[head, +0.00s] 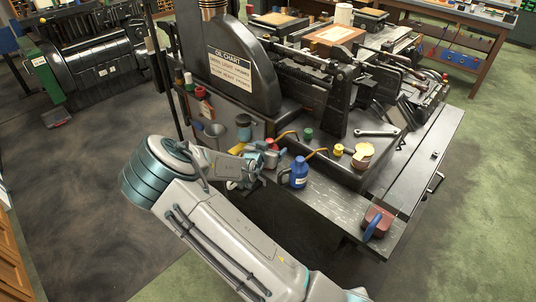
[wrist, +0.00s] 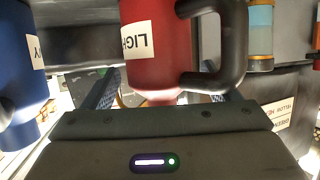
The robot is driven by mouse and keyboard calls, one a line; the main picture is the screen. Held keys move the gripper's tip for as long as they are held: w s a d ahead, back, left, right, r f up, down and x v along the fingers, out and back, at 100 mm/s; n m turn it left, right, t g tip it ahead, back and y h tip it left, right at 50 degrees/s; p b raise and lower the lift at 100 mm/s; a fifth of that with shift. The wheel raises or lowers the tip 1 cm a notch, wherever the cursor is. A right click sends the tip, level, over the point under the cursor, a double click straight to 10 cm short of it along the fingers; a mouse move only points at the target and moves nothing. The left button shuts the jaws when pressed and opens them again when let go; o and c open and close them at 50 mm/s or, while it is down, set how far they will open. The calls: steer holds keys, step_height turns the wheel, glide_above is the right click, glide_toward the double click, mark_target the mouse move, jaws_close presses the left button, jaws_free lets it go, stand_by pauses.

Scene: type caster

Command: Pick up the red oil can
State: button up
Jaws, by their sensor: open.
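The red oil can (wrist: 158,45) fills the upper middle of the wrist view, with a black handle (wrist: 235,50) and a white label whose letters appear upside down. In the head view only a small part of the red oil can (head: 270,142) shows, mostly hidden by my gripper (head: 262,160). In the wrist view my gripper (wrist: 165,96) is open. Its blue fingers lie on either side of the can's narrow end; I cannot tell whether they touch it.
A blue oil can (head: 299,173) stands close to the right of my gripper; it also shows in the wrist view (wrist: 20,75). A wrench (head: 377,132) lies on the machine. The bench strip (head: 335,200) front-right is mostly clear.

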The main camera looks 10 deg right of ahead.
steer(key=c, duration=1.2)
